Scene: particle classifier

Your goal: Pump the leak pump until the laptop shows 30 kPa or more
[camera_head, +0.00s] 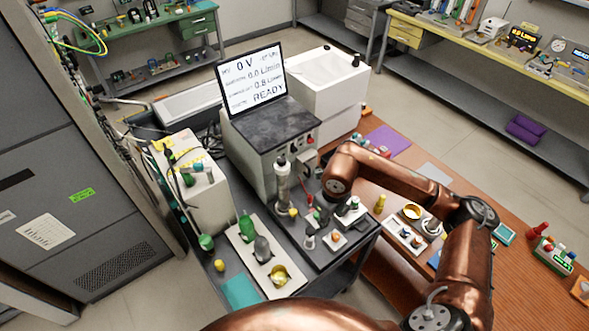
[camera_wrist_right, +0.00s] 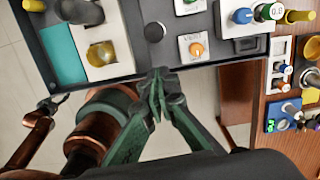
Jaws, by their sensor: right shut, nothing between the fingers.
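The laptop screen (camera_head: 252,78) stands open on a dark-topped unit. It reads 0 V, 0.0 L/min, 0.8 L/min and READY; its small kPa line is too blurred to read. I read no label for the leak pump. A round black knob (camera_wrist_right: 154,32) sits beside the orange VENT knob (camera_wrist_right: 196,48) at the cart's front; it may be the pump, but I cannot tell. My right gripper (camera_wrist_right: 156,84) is shut and empty, its fingertips showing just below that knob and apart from it in the picture. My left gripper is not seen.
A white plate (camera_head: 240,246) with green and grey bottle-like shapes and a yellow bowl stands left of the knobs. A metal column (camera_head: 283,185) rises behind them. A wooden table (camera_head: 500,205) with small devices lies right. Bare floor shows before the cart.

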